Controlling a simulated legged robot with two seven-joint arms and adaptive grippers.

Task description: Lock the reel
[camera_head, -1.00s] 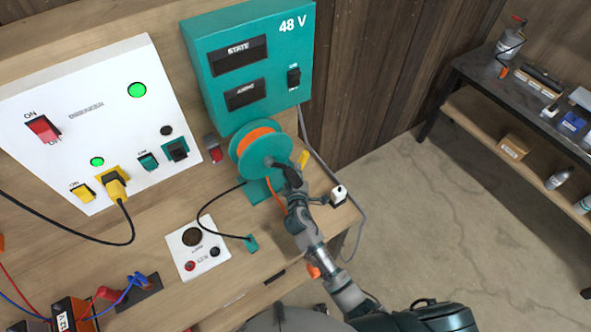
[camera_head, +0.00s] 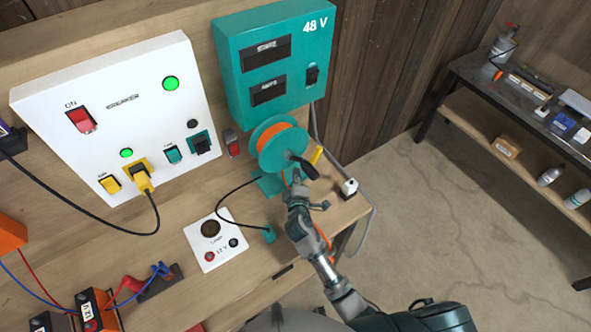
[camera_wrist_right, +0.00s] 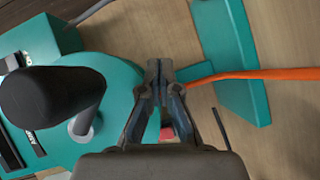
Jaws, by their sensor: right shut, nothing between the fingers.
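The reel (camera_head: 277,143) is a teal spool wound with orange cable, standing on a teal base (camera_head: 268,184) on the wooden bench. A black crank handle (camera_head: 305,168) sticks out from its near face and also shows large at the left of the right wrist view (camera_wrist_right: 50,95). A yellow lever (camera_head: 317,155) is beside the reel on its right. My right gripper (camera_head: 296,178) is shut and empty just below the crank, in front of the reel; its closed tips (camera_wrist_right: 160,66) show over the teal flange in the wrist view. My left gripper is not in view.
A teal 48 V box (camera_head: 275,60) and a white panel (camera_head: 120,115) with lit green lamps stand behind. A white socket plate (camera_head: 215,240) lies on the bench. A small white-and-black device (camera_head: 348,188) sits near the right edge. A dark shelf (camera_head: 465,85) stands far right.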

